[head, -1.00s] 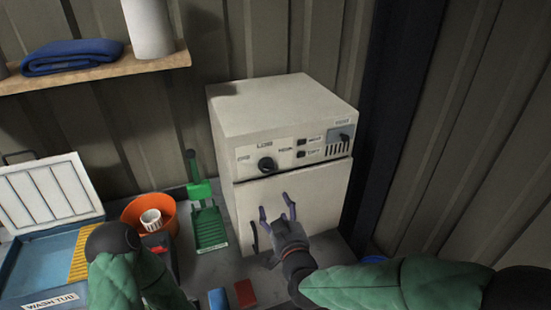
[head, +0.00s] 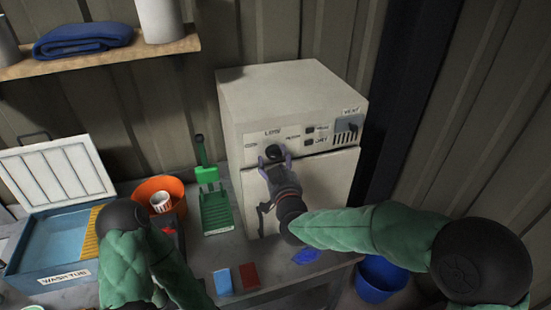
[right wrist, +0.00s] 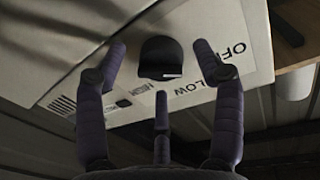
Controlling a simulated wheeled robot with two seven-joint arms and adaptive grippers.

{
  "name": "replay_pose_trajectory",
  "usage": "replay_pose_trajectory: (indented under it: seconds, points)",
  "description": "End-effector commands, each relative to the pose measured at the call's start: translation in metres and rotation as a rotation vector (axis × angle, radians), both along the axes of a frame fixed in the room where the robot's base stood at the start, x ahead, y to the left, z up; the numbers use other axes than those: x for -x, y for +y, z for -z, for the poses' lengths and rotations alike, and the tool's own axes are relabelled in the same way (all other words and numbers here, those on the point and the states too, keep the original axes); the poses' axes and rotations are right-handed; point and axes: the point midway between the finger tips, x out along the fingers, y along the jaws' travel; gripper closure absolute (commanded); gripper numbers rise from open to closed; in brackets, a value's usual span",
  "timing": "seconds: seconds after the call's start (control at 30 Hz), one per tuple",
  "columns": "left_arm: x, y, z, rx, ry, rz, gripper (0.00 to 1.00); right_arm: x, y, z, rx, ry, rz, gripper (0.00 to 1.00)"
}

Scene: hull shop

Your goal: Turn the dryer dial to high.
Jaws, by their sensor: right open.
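The dryer (head: 290,95) is a cream box on the bench in the head view, with a control strip above its front door. Its round black dial (head: 273,151) is partly covered by my right gripper (head: 274,160). In the right wrist view the dial (right wrist: 161,57) sits between the spread fingers of my right gripper (right wrist: 160,50), apart from both. A third finger stands below it. OFF and LOW print shows upside down beside the dial; which setting it points to is unclear. My left arm shows at lower left, but its gripper does not.
Right of the dial are small black switches (head: 309,130) and a vent (head: 346,137). A green rack (head: 215,210), orange bucket (head: 148,188) and wash tub (head: 50,262) stand left. Blue and red blocks (head: 249,275) lie on the bench front. A blue bucket (head: 381,280) is below right.

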Motion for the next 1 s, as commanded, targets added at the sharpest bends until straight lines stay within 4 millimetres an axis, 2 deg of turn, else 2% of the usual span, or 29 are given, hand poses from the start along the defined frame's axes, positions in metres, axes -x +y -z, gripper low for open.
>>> replay_pose_trajectory:
  seconds: [0.13, 0.43, 0.47, 0.63, 1.0]
  points:
    - [0.0, 0.0, -0.0009, 0.0, 0.0, 0.0, 1.0, -0.0079, 0.0013, 0.0004, 0.0, 0.001, 0.001, 0.32]
    - [0.0, 0.0, -0.0009, 0.0, 0.0, 0.0, 1.0, -0.0094, 0.0017, 0.0004, 0.0, 0.0, 0.0, 0.32]
    - [0.0, 0.0, -0.0009, 0.0, 0.0, 0.0, 1.0, -0.0092, 0.0018, 0.0004, 0.0, 0.0, 0.0, 0.37]
    - [0.0, 0.0, -0.0009, 0.0, 0.0, 0.0, 1.0, -0.0091, 0.0019, 0.0006, 0.001, 0.001, 0.0, 0.85]
    - [0.0, 0.0, 0.0032, 0.0, 0.0, 0.0, 1.0, -0.0086, 0.0026, 0.0028, -0.022, 0.011, -0.001, 0.87]
